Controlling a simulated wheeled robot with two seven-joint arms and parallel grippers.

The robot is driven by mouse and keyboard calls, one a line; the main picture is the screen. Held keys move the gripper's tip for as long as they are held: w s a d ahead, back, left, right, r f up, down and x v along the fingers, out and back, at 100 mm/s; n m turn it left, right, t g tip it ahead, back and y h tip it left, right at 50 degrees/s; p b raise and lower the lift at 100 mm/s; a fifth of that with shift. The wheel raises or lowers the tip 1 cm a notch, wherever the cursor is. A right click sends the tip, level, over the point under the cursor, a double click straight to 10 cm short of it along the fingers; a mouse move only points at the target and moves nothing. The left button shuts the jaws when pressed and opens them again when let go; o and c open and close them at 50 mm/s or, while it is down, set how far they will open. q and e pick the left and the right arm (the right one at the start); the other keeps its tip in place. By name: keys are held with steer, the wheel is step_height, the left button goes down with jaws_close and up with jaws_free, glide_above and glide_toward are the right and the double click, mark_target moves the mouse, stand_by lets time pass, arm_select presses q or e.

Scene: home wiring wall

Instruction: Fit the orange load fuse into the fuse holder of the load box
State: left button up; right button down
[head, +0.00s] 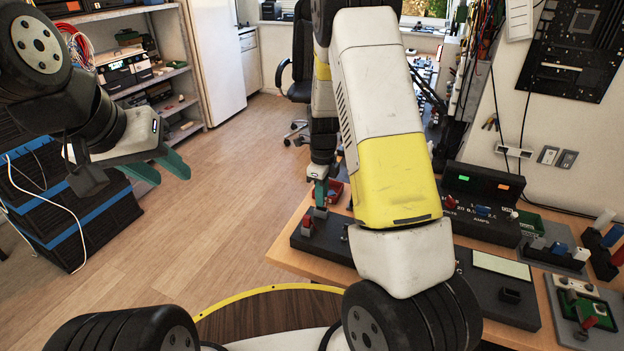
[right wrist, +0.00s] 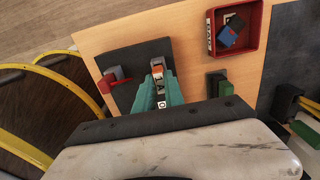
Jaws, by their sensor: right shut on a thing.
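My right gripper (head: 320,194) points down over a dark box with a red lever (head: 307,226) at the bench's left end. In the right wrist view its teal fingers (right wrist: 159,92) are shut on the orange load fuse (right wrist: 158,73), whose orange top and pale lettered side show between them. The dark box (right wrist: 130,60), apparently the load box, lies beneath it. The fuse holder is hidden by the fingers and fuse, so I cannot tell whether the fuse is seated. My left gripper (head: 164,166) is open and empty, off the bench at left.
A red tray (right wrist: 262,25) with blue and red pieces lies beside the box. A dark unit (head: 483,185) with green and orange lights stands at the back right. My right arm hides the bench middle.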

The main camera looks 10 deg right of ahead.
steer(key=shift+f, duration=0.45)
steer(key=c, duration=1.3)
jaws_free()
steer(key=shift+c, duration=0.2)
steer(key=shift+r, duration=3.9)
